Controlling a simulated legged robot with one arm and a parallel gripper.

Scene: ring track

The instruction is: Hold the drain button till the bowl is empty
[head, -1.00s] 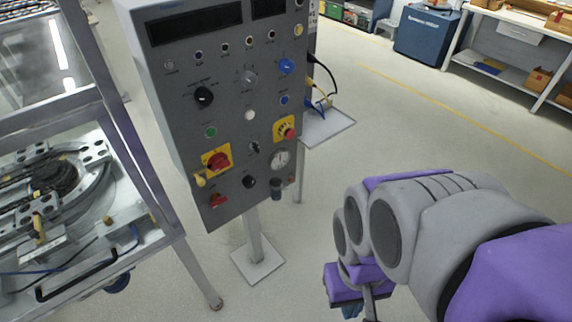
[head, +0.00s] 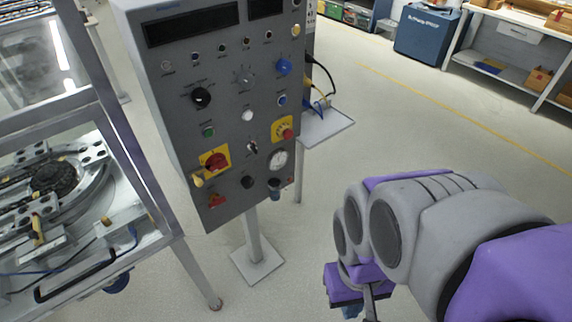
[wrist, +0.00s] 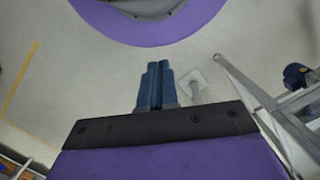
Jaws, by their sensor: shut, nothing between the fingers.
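A grey control panel (head: 225,110) stands on a post in the head view. It carries several knobs and buttons, among them a green button (head: 208,131), a white button (head: 247,116) and blue ones at the right side. The labels are too small to read, so I cannot tell which is the drain button. A round ring-track machine part (head: 45,178) lies in the metal frame at left; I cannot tell whether it is the bowl or what it holds. My gripper (wrist: 157,68) is shut and empty in the wrist view, pointing over bare floor, apart from the panel.
The metal frame (head: 120,160) with its leg stands left of the panel. The panel's foot plate (head: 257,258) is on the floor. A small side shelf (head: 328,125) with cables sticks out at right. A blue bin (head: 425,35) and a workbench are farther back. The floor at right is free.

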